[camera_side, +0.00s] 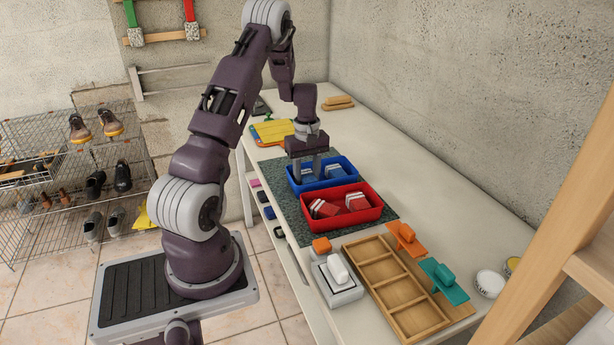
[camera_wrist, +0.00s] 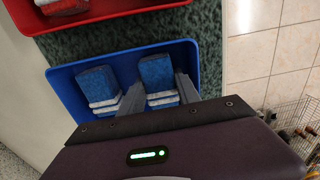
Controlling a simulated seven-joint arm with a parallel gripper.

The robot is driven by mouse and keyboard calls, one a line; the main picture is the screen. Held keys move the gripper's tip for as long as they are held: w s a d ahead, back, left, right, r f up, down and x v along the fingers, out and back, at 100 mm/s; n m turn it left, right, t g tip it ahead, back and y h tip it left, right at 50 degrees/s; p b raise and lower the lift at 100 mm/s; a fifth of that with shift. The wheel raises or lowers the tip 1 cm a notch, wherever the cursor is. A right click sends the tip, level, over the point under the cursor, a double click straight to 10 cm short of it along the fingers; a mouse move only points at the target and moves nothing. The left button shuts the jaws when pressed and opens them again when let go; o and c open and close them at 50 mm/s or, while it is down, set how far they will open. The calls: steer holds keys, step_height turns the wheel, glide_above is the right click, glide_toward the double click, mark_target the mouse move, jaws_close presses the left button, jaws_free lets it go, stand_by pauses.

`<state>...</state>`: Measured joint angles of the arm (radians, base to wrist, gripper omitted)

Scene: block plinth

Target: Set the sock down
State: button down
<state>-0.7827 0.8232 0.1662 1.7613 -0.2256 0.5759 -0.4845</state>
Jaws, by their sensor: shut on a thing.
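A blue sock with white bands (camera_wrist: 157,73) sits between the two fingers of my gripper (camera_wrist: 158,92) in the wrist view. My gripper (camera_side: 306,173) is shut on it and points down into the blue bin (camera_side: 347,183) in the side view. The blue bin also shows in the wrist view (camera_wrist: 62,78). A second blue sock with white bands (camera_wrist: 98,85) lies in the bin, left of the fingers in the wrist view. I cannot tell whether the held sock touches the bin floor; the fingers partly hide it in the side view.
A red bin (camera_side: 314,224) with red-and-white bundles stands in front of the blue bin, on a dark green mat (camera_side: 392,217). A wooden compartment tray (camera_side: 419,318), orange and teal blocks and a white block are nearer.

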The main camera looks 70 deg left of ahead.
mark_target(308, 176)
steer(key=shift+f, duration=0.1)
steer(key=c, duration=1.1)
jaws_free()
steer(key=shift+c, duration=0.2)
step_height(308, 176, up, 13)
steer(key=d+r+m+t, duration=0.1)
steer(key=d+r+m, duration=0.2)
steer(key=d+r, duration=0.35)
steer(key=d+r+m+t, duration=0.1)
steer(key=d+r+m, duration=0.25)
steer(key=d, duration=0.65)
steer(key=s+d+r+m+t, duration=0.1)
steer(key=s+d+m, duration=0.4)
steer(key=s+d, duration=0.3)
steer(key=s+d+r+m+t, duration=0.1)
steer(key=s+d+m+t, duration=0.1)
steer(key=s+d+m, duration=0.4)
steer(key=s+d, duration=0.1)
steer(key=d, duration=0.3)
steer(key=shift+s+d+r+t, duration=0.2)
steer(key=shift+s+r+t, duration=0.1)
steer(key=shift+s+r, duration=0.1)
